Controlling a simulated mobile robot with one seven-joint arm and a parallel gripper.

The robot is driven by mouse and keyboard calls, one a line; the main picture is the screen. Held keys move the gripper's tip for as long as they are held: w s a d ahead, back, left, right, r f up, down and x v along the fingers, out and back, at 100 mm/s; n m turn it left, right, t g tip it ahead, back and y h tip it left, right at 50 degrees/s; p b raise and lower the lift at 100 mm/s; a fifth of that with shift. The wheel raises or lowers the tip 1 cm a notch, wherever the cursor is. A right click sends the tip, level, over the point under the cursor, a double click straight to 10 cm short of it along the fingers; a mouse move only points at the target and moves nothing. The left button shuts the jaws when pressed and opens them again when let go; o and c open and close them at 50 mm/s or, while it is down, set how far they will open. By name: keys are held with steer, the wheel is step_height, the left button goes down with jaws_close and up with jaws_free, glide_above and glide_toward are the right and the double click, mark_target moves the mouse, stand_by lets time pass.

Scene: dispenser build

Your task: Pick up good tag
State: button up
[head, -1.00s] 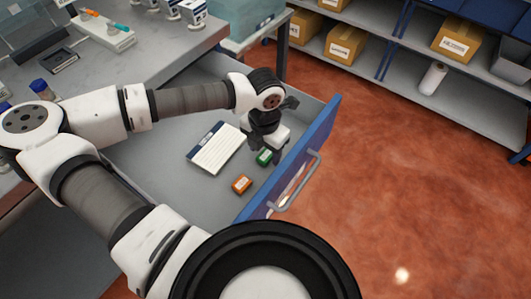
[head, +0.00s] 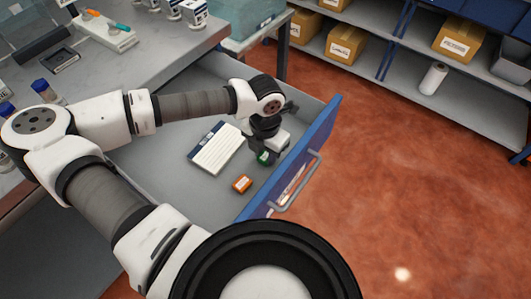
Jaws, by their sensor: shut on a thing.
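A small green tag (head: 263,157) with a white label is in the open drawer near its blue front. My gripper (head: 267,153) reaches down over it and is shut on it; the fingers partly cover the tag. I cannot tell whether the tag is lifted off the drawer floor. An orange tag (head: 242,184) with a white label lies on the drawer floor, nearer to me.
A white lined card (head: 216,149) with a dark edge lies left of my gripper. The blue drawer front (head: 290,160) stands close on the right. The bench top (head: 120,75) is at upper left. Shelves with cardboard boxes (head: 346,42) stand at the back.

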mark_target(264, 156)
step_height(264, 156, up, 20)
steer(key=b, duration=0.1)
steer(key=shift+b, duration=0.3)
steer(key=shift+a, duration=0.1)
